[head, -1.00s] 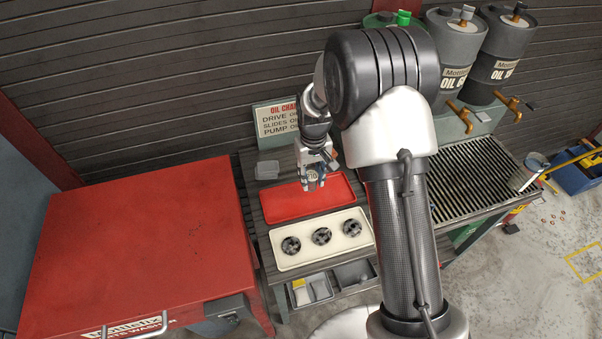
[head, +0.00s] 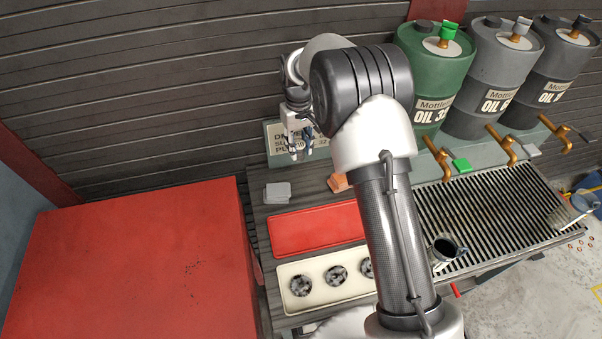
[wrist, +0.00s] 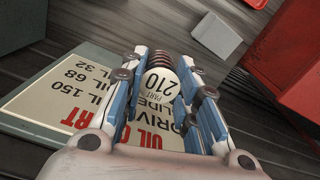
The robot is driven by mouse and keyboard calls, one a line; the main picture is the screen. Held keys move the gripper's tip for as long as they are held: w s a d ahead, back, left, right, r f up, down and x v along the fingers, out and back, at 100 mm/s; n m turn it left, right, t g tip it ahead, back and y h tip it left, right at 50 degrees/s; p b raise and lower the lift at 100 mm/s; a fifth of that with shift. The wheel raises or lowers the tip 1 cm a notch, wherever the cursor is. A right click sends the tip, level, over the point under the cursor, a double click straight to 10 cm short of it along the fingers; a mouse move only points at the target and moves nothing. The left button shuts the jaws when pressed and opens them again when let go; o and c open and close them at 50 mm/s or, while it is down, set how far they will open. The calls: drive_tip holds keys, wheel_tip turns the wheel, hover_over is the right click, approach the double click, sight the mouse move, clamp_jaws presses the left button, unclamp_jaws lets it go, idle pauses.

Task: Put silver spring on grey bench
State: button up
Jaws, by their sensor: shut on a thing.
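My gripper (head: 300,152) is in the air at the back of the grey bench (head: 308,187), in front of the oil chart sign. In the wrist view my gripper (wrist: 163,78) is shut on a coiled spring (wrist: 155,62) with a round white tag reading PART 210. Its coils look shiny with a dark reddish tint there, and the fingers hide its sides. In the head view the held spring is too small to make out. The bench carries a red tray (head: 315,228) and a cream tray (head: 335,303).
The cream tray holds dark round parts. A grey block (head: 277,192) and an orange block (head: 338,182) sit behind the red tray. A large red cabinet (head: 140,260) stands left. Oil drums (head: 432,75) and a slatted drain grate (head: 480,215) are right. The oil chart sign (wrist: 80,95) is close below the gripper.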

wheel_tip(320, 180, down, 10)
drive_tip(key=shift+w+b, duration=0.1)
drive_tip(key=shift+b, duration=1.1)
drive_tip(key=shift+r, duration=0.1)
drive_tip(key=o, duration=0.6)
drive_tip(key=shift+f, duration=0.2)
drive_tip(key=o, duration=0.5)
drive_tip(key=shift+c, duration=0.2)
wheel_tip(320, 180, up, 13)
drive_tip(key=p, duration=0.3)
drive_tip(key=shift+f+p, duration=0.2)
drive_tip(key=shift+p, duration=0.2)
